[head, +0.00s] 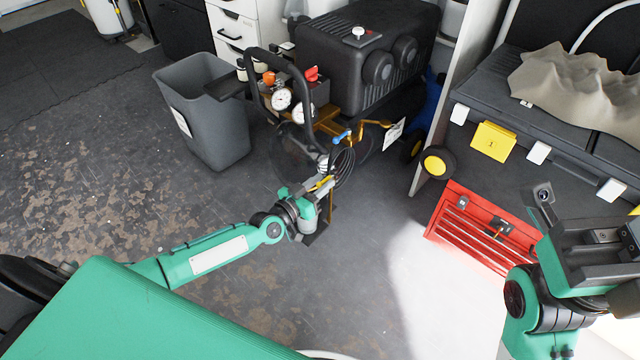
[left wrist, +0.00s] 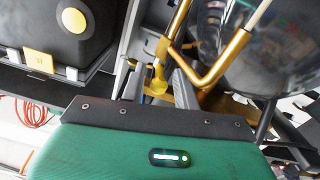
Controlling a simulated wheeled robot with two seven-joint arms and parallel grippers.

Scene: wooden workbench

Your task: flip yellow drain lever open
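The compressor (head: 365,60) stands on the floor at the top middle of the head view, with brass-coloured pipes and gauges at its front. My left gripper (head: 322,188) is low at its front. In the left wrist view, the two grey fingers of my left gripper (left wrist: 160,88) are apart, with a small yellow piece (left wrist: 158,78) showing between them, which looks like the drain lever. I cannot tell whether the fingers touch it. A bent brass pipe (left wrist: 225,68) passes just right of the fingers. My right gripper (head: 600,240) is at the right edge; its fingertips are not clear.
A grey bin (head: 203,110) stands left of the compressor. A red toolbox (head: 470,228) lies to the right, near a wheel with a yellow hub (head: 437,162). The dark round tank (left wrist: 275,50) is close beside my left gripper. The floor in front is clear.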

